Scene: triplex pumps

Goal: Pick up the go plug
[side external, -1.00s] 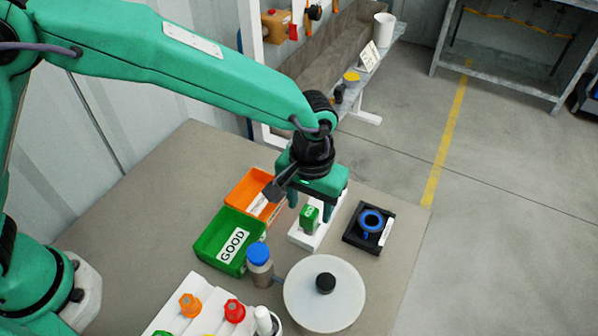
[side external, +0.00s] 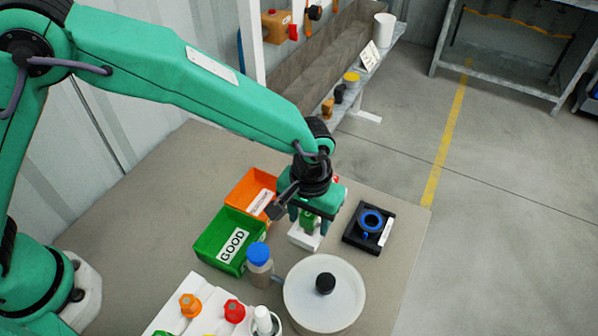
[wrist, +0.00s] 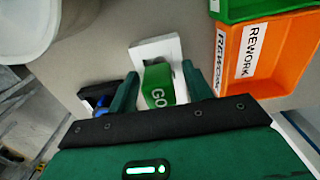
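The go plug (side external: 307,217) is a green block standing on a small white base (side external: 303,240) near the table's right side. In the wrist view the plug (wrist: 158,85) shows the letters "GO", and its white base (wrist: 160,48) lies beyond it. My gripper (side external: 312,222) is low over the plug, pointing down. In the wrist view the open fingers of my gripper (wrist: 160,72) stand on either side of the plug, with a visible gap on at least the right side. My gripper hides the plug's top in the side view.
A green GOOD bin (side external: 212,240) and an orange REWORK bin (side external: 238,188) stand to the left. A black block with a blue ring (side external: 370,219) is close on the right. A round white lid (side external: 345,290) and a blue-capped bottle (side external: 259,262) stand in front.

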